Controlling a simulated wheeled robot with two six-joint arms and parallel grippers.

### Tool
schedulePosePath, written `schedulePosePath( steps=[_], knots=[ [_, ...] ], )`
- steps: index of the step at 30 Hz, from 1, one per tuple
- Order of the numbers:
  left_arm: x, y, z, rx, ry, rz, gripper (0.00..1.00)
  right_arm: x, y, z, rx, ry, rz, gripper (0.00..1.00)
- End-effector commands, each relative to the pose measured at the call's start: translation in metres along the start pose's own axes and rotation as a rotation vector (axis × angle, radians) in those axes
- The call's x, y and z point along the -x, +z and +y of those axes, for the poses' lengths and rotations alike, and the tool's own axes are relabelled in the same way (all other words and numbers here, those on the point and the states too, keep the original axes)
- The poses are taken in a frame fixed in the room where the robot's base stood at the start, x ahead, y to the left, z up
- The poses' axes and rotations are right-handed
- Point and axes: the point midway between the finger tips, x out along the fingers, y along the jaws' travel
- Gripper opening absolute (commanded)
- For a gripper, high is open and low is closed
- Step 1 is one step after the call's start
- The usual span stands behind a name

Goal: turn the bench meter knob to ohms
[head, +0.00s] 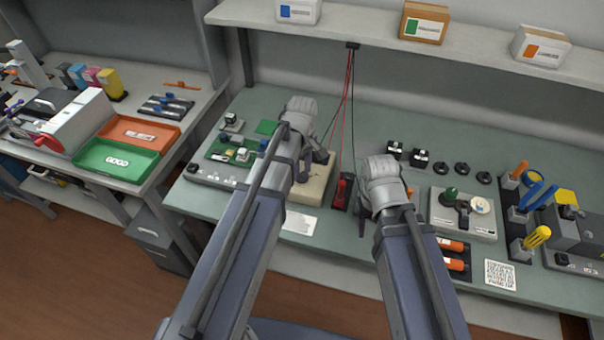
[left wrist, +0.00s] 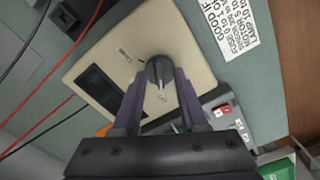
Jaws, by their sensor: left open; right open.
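The bench meter is a beige box (head: 314,186) under my left gripper in the head view. In the left wrist view its face (left wrist: 180,40) shows a dark display (left wrist: 98,88) and a dark round knob (left wrist: 158,70) with a pale pointer line towards my gripper. Small dark labels on the face are too small to read. My left gripper (left wrist: 160,82) is open, its two fingers reaching to either side of the knob; I cannot tell whether they touch it. My right gripper (head: 364,215) is open and empty, to the right of the meter above the bench.
Red and black leads (head: 349,110) hang behind the meter to a red probe holder (head: 343,190). A circuit-board station (head: 215,172) stands left of the meter. A printed card (head: 299,221) lies in front. A tool rack (head: 519,215) stands at the right.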

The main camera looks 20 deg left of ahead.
Motion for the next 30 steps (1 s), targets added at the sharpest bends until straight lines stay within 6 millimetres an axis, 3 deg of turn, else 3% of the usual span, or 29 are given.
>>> schedulePosePath(
  steps=[7, 18, 30],
  knots=[
    [0.0004, 0.0, 0.0, 0.0, 0.0, 0.0, 0.4, 0.0004, 0.0, 0.0, 0.0, 0.0, 0.0, 0.5],
    [0.0003, 0.0, 0.0, 0.0, 0.0, 0.0, 0.0, 0.0003, 0.0, 0.0, 0.0, 0.0, 0.0, 0.5],
    [0.0003, 0.0, -0.0001, 0.0, 0.0, 0.0, 0.0, 0.0003, 0.0, 0.0, 0.0, 0.0, 0.0, 0.5]
  ],
)
